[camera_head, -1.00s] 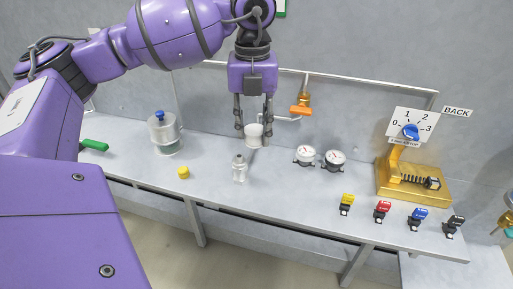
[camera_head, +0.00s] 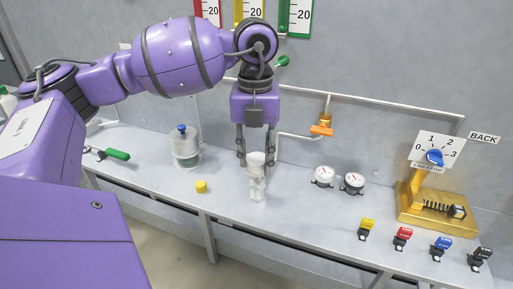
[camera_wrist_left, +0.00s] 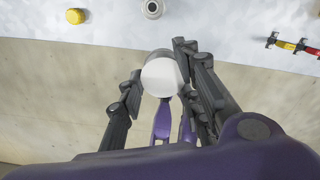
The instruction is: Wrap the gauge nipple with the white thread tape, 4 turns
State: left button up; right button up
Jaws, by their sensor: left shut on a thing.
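My left gripper (camera_head: 256,161) points down and is shut on a white roll (camera_head: 256,157), which looks like the thread tape. The roll also shows between the fingers in the left wrist view (camera_wrist_left: 161,77). Just below the roll in the head view stands an upright pale grey, bottle-shaped fitting (camera_head: 257,190), likely the gauge nipple. The roll overlaps its top in the picture; I cannot tell whether they touch. A grey round top (camera_wrist_left: 152,8) shows apart from the roll in the left wrist view, likely the same fitting. My right gripper is not in view.
Two gauges (camera_head: 324,176) (camera_head: 352,183) stand to the right on the bench. A blue-knobbed canister (camera_head: 185,147), a yellow cap (camera_head: 201,187) and a green-handled tool (camera_head: 117,155) are to the left. Coloured clips (camera_head: 403,237) and a brass stand (camera_head: 432,215) are at right. An orange-handled valve (camera_head: 321,130) is behind.

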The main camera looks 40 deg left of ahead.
pick_arm(q)
notch_tip(320, 180, down, 4)
jog(key=shift+r+b, duration=0.1)
jog(key=shift+b, duration=0.45)
notch_tip(320, 180, down, 6)
jog(key=shift+r+b, duration=0.2)
jog(key=shift+b, duration=0.85)
